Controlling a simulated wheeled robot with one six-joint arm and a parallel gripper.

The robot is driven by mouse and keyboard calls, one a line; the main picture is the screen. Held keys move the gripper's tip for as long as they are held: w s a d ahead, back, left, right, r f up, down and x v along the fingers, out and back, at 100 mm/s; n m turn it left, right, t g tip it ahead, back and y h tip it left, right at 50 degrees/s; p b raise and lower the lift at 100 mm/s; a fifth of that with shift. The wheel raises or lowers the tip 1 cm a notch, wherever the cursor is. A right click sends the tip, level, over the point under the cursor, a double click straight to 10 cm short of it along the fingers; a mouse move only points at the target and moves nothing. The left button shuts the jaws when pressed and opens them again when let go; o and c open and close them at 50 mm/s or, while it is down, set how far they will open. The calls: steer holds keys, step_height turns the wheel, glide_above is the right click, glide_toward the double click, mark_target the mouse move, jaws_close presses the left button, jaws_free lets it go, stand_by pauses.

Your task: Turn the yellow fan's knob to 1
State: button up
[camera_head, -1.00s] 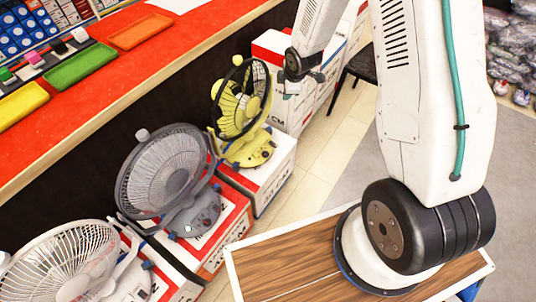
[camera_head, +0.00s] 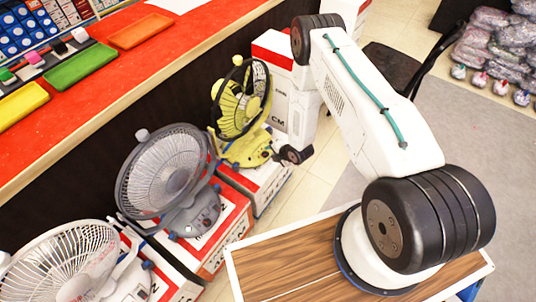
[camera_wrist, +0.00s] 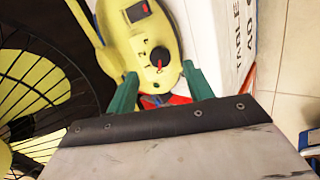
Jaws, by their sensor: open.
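The yellow fan (camera_head: 238,118) stands on a white and red box at the counter's foot. In the wrist view its yellow base (camera_wrist: 172,22) carries a round black knob (camera_wrist: 159,55) with a red mark below it. My gripper (camera_wrist: 161,76) is open, its two green fingers on either side of and just short of the knob in the picture. Contact with the knob cannot be told.
A grey fan (camera_head: 165,172) and a white fan (camera_head: 65,262) stand on boxes nearer the front left. The yellow fan's black wire guard (camera_wrist: 38,80) is close at the left of the wrist view. The red counter (camera_head: 120,70) runs behind.

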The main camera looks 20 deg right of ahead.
mark_target(266, 153)
steer(key=x, duration=0.5)
steer(key=shift+c, duration=0.3)
steer(key=c, duration=0.9)
steer(key=m, duration=0.4)
steer(key=shift+r+g, duration=0.1)
steer(key=shift+g, duration=0.2)
steer(key=m, duration=0.4)
steer(key=shift+w+g, duration=0.1)
steer(key=shift+g, duration=0.2)
steer(key=shift+m, duration=0.4)
